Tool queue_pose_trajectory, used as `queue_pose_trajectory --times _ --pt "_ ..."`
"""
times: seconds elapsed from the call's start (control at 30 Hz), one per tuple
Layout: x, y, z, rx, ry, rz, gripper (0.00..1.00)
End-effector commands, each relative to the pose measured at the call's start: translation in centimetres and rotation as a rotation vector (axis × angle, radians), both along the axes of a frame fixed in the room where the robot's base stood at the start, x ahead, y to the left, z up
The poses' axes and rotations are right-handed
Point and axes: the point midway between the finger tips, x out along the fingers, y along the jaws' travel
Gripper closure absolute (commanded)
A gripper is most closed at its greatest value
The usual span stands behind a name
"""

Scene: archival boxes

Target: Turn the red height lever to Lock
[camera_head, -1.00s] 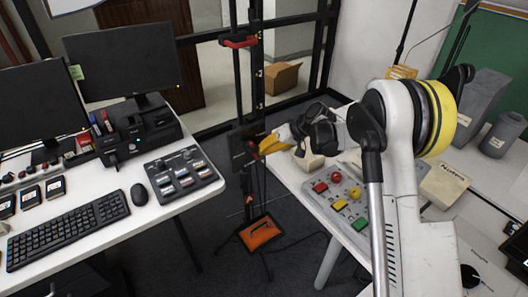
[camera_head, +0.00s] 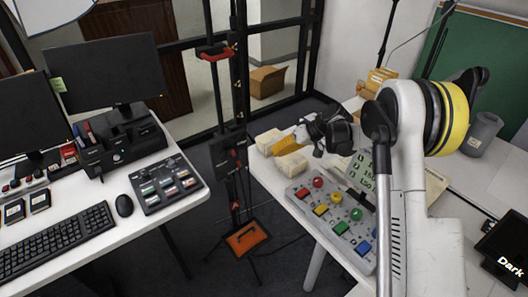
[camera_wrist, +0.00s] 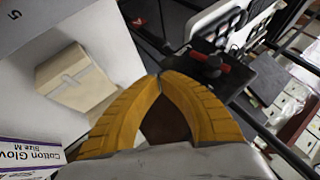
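A black stand beside the right table carries a black box (camera_head: 228,147) with a small red part (camera_head: 235,153) on its face. A red bar handle (camera_head: 215,52) sits higher on the stand. In the wrist view a red bar lever (camera_wrist: 222,66) on a dark hub lies beyond the fingertips, apart from them. I cannot tell which red part in the head view it is, and no Lock marking is readable. My gripper (camera_head: 284,147) has yellow fingers over the right table's edge, right of the stand. In the wrist view the fingertips (camera_wrist: 161,80) meet with nothing held.
Cream boxes (camera_head: 291,166) stand on the right table close to my gripper. A button panel (camera_head: 330,212) with coloured knobs is in front of them. An orange pedal plate (camera_head: 247,237) is low on the stand. The left desk holds a control box (camera_head: 166,183) and monitors.

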Motion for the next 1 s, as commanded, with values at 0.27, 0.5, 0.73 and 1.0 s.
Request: queue_pose_trajectory --times 0.27,0.5,0.73,1.0 --pt "0.0 -2.2 0.5 0.000 0.000 0.000 1.00" --pt "0.0 -2.2 0.4 0.000 0.000 0.000 1.00" --pt "-0.1 -2.2 0.5 -0.002 0.000 0.000 1.00" --pt "-3.3 -2.6 6.9 -0.087 0.015 -0.082 1.00"
